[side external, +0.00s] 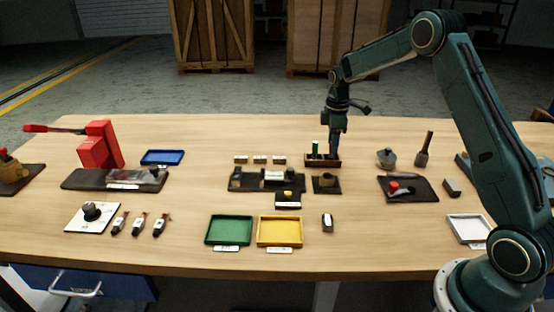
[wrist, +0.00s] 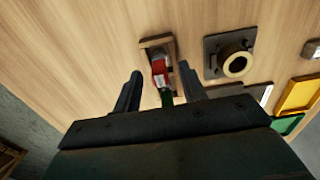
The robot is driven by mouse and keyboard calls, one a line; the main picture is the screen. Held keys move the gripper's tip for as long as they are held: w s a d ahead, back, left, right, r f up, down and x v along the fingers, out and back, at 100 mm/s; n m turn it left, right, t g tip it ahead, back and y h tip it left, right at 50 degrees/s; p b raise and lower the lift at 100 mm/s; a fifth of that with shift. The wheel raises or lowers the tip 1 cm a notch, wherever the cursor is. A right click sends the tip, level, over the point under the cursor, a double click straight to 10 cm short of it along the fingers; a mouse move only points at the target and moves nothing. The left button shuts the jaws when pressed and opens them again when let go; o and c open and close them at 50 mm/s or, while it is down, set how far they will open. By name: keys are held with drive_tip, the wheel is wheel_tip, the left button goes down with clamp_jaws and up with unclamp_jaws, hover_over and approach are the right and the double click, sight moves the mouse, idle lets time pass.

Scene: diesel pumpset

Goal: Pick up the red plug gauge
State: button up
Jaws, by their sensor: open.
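The red plug gauge (wrist: 159,76) stands in a small brown wooden rack (wrist: 146,41) in the wrist view, between my gripper's two fingers (wrist: 160,69) as seen from there. My gripper is open, and a gap shows between each finger and the gauge. A green plug gauge (wrist: 166,97) stands beside the red one, partly hidden by my gripper body. In the side view my gripper (side external: 335,156) points down at the right part of the rack (side external: 321,164). The green gauge (side external: 316,148) stands left of it there. I cannot make out the red gauge in the side view.
A dark plate with a ring-shaped bore (wrist: 235,64) lies near the rack; it also shows in the side view (side external: 326,189). A dark fixture (side external: 250,181) lies left of it. Green (side external: 208,241) and yellow (side external: 261,243) trays lie at the front. Bare table lies behind the rack.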

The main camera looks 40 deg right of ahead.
drive_tip(key=shift+f, duration=1.3)
clamp_jaws()
